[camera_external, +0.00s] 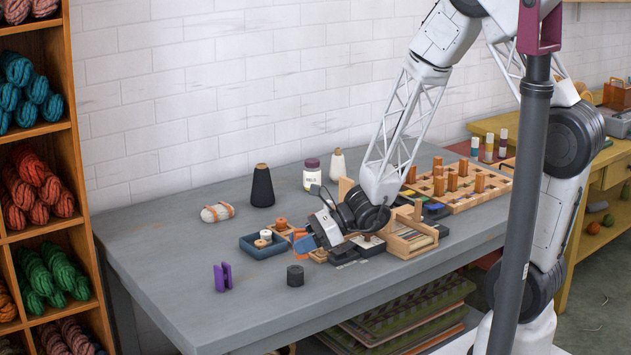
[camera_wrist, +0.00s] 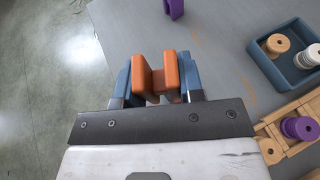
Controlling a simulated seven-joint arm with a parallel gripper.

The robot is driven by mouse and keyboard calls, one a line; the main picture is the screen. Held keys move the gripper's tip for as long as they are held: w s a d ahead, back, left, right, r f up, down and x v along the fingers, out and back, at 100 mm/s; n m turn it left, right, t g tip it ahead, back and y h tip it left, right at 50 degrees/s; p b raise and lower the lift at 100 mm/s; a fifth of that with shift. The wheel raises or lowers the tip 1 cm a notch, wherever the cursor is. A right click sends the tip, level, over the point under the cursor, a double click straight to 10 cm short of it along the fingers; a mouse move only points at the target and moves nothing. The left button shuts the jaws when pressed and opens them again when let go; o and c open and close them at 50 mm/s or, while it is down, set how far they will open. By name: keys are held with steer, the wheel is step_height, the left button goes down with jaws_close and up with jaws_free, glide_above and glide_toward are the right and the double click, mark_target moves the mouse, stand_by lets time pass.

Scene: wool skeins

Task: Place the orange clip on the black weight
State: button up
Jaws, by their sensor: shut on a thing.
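My gripper (camera_wrist: 157,78) is shut on the orange clip (camera_wrist: 171,70), with one blue finger on each side of it in the wrist view. In the external view my gripper (camera_external: 304,243) is tilted over the table, up and a little right of the black weight; little of the clip shows there. The black weight (camera_external: 295,276) is a short dark cylinder standing on the grey table near its front edge. The clip is apart from the weight. The weight does not show in the wrist view.
A purple clip (camera_external: 222,277) stands on the table left of the weight. A blue tray (camera_external: 252,250) with wooden and white spools lies behind. Wooden racks and a peg board (camera_external: 500,190) crowd the right. The table's left front (camera_external: 180,300) is clear.

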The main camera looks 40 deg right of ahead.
mark_target(295, 254)
steer(key=shift+w+a, duration=0.4)
steer(key=shift+w, duration=0.35)
steer(key=shift+f, duration=0.1)
steer(key=shift+f, duration=1.75)
steer(key=shift+f, duration=0.15)
steer(key=o, duration=0.9)
steer(key=shift+r, duration=0.2)
